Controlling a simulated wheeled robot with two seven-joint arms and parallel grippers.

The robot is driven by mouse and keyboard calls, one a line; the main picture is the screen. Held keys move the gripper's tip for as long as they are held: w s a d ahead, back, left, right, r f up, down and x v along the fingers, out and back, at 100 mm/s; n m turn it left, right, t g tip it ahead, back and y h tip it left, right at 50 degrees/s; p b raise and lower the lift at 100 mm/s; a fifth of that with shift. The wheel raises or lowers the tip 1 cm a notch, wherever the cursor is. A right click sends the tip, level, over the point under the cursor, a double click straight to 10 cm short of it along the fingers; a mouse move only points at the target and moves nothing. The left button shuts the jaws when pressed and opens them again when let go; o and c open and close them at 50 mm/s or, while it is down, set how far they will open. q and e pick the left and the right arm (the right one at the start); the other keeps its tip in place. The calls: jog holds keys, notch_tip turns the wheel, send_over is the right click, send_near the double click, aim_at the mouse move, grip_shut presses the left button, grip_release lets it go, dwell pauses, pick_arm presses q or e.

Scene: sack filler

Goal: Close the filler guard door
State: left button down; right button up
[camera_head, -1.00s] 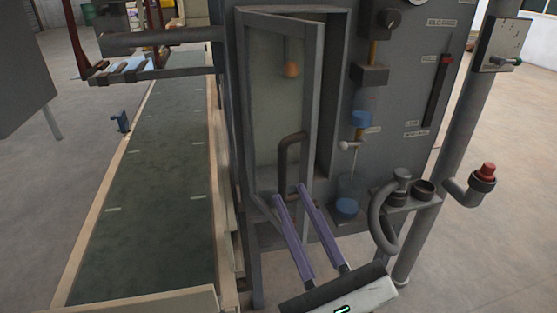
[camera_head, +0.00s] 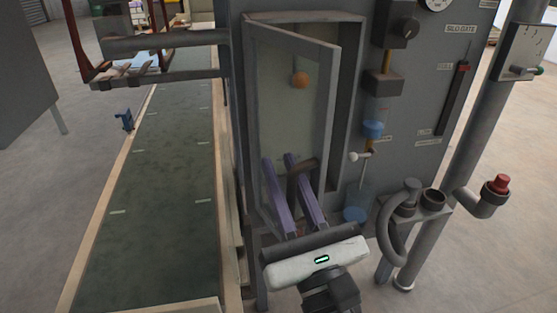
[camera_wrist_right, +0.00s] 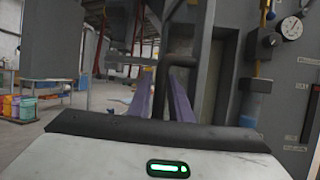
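The filler guard door (camera_head: 270,95) is a grey-framed panel, hinged at its left side on the grey filler cabinet. It stands ajar, its free right edge swung out from the opening. A dark bar handle (camera_head: 301,176) is on its lower right part. My right gripper (camera_head: 278,158) has two purple fingers spread apart, at the lower part of the door by the handle. In the right wrist view, the handle (camera_wrist_right: 174,62) shows between the open fingers (camera_wrist_right: 168,85). I cannot tell whether they touch it. My left gripper is not in view.
A conveyor (camera_head: 160,190) runs along the left of the cabinet. A red button (camera_head: 499,184) on a post stands at the right. A curved pipe (camera_head: 393,226) and small cups stick out right of my gripper. A silo gate slider (camera_head: 463,68) is on the cabinet face.

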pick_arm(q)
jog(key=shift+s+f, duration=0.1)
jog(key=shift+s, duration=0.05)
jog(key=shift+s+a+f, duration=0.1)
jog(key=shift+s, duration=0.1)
pick_arm(e)
grip_shut()
